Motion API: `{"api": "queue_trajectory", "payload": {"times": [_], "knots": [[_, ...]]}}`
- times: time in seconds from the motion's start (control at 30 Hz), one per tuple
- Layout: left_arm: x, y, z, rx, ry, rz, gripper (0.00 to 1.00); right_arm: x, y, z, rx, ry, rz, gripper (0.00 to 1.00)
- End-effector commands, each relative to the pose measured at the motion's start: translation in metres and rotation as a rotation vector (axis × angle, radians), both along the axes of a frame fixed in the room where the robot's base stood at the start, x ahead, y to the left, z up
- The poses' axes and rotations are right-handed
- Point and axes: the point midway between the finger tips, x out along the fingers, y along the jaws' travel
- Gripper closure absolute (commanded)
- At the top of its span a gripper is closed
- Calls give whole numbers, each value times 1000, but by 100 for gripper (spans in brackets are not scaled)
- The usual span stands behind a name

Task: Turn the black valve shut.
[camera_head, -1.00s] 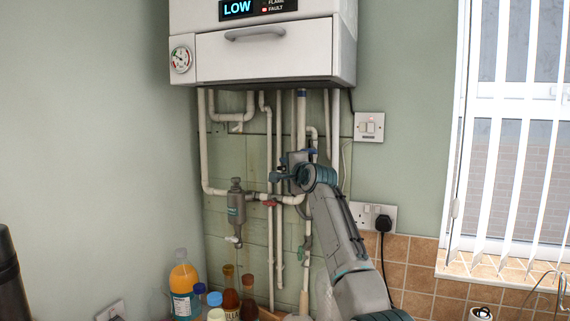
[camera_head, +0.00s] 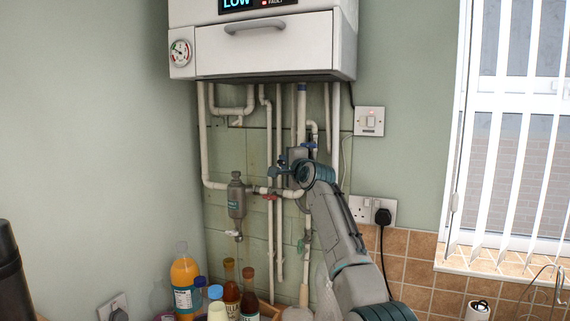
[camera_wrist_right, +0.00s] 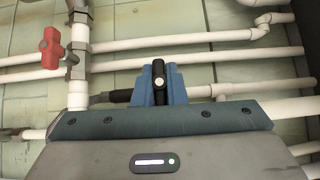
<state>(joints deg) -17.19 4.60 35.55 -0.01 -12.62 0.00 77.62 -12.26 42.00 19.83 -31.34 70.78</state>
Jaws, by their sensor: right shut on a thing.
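The black valve handle (camera_wrist_right: 159,82) shows in the right wrist view, standing between the blue fingers of my right gripper (camera_wrist_right: 160,88). The fingers are shut on it from both sides. A dark fitting on a white pipe runs in just left of the fingers. In the head view my right gripper (camera_head: 283,171) reaches the pipes below the boiler, and I cannot make out the black valve there. My left gripper is not in view.
A red valve (camera_wrist_right: 51,48) is close by on the left in the wrist view. The white boiler (camera_head: 263,50) hangs above the pipes. A grey filter (camera_head: 236,202) stands left of the gripper. Several bottles, one orange (camera_head: 184,275), stand below.

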Motion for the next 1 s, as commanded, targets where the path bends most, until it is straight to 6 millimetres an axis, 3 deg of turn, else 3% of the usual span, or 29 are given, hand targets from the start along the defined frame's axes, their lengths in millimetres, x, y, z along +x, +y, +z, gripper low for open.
{"api": "queue_trajectory", "payload": {"times": [0.2, 0.23, 0.33, 0.73, 1.0], "knots": [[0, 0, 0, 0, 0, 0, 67, 0, 0, 0, 4, 0, 1, 100], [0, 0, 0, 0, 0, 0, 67, 0, 0, 0, 4, 0, 1, 85], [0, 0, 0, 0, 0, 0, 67, 0, 0, 0, 4, 1, 1, 67], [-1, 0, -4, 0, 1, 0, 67, -3, -1, -2, 3, -1, 1, 67], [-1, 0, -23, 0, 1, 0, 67, -28, -12, -5, 5, -2, 0, 67]]}}
